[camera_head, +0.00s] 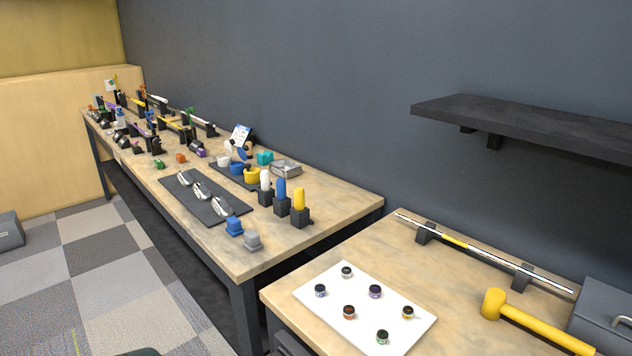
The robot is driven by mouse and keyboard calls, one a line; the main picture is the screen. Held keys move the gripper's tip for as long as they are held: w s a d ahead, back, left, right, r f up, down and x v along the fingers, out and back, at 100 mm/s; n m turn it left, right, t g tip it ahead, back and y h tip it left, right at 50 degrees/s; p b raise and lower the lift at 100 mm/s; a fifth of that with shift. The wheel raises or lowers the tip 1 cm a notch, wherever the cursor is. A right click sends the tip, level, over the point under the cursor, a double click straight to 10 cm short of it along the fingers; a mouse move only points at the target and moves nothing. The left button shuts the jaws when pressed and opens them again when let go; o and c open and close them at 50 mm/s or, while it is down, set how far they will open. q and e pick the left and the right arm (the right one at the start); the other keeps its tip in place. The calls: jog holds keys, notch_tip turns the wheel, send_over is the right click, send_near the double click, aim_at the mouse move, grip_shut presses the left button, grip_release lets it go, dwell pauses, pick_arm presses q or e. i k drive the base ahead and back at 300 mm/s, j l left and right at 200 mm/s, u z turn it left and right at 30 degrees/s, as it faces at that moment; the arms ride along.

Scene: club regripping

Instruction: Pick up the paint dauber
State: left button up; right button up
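No object is clearly marked as the paint dauber. Three upright rounded pieces stand in black blocks near the front right end of the long bench: a white one (265,179), a blue one (281,189) and a yellow one (299,200). On the nearer bench, a white board (327,286) carries several small dark-capped jars, among them an orange one (349,312), a purple one (375,291) and a yellow one (407,312). I cannot tell whether any of these is the dauber. Neither gripper is in view.
The long bench (185,215) holds a dark mat (204,197) with metal club heads, blue and grey blocks, and many small items. The nearer bench (440,262) has a shaft (484,252) on two stands, a yellow mallet (494,303) and a grey box (605,312). A dark shelf (530,120) juts from the wall.

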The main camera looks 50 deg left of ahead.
aim_at(282, 183)
jog(key=j+z, duration=0.15)
jog(key=j, duration=0.4)
jog(key=k+j+z, duration=0.15)
jog(key=j, duration=0.35)
jog(key=j+z, duration=0.1)
jog(key=j, duration=0.4)
jog(key=k+j+z, duration=0.15)
jog(key=j, duration=0.35)
jog(key=k+j, duration=0.1)
jog(key=j, duration=0.3)
jog(key=k+j, duration=0.1)
jog(key=j, duration=0.35)
jog(key=k+j, duration=0.1)
jog(key=j, duration=0.7)
jog(key=k+j, duration=0.15)
jog(key=j, duration=0.25)
jog(key=k+j, duration=0.1)
jog(key=j, duration=0.35)
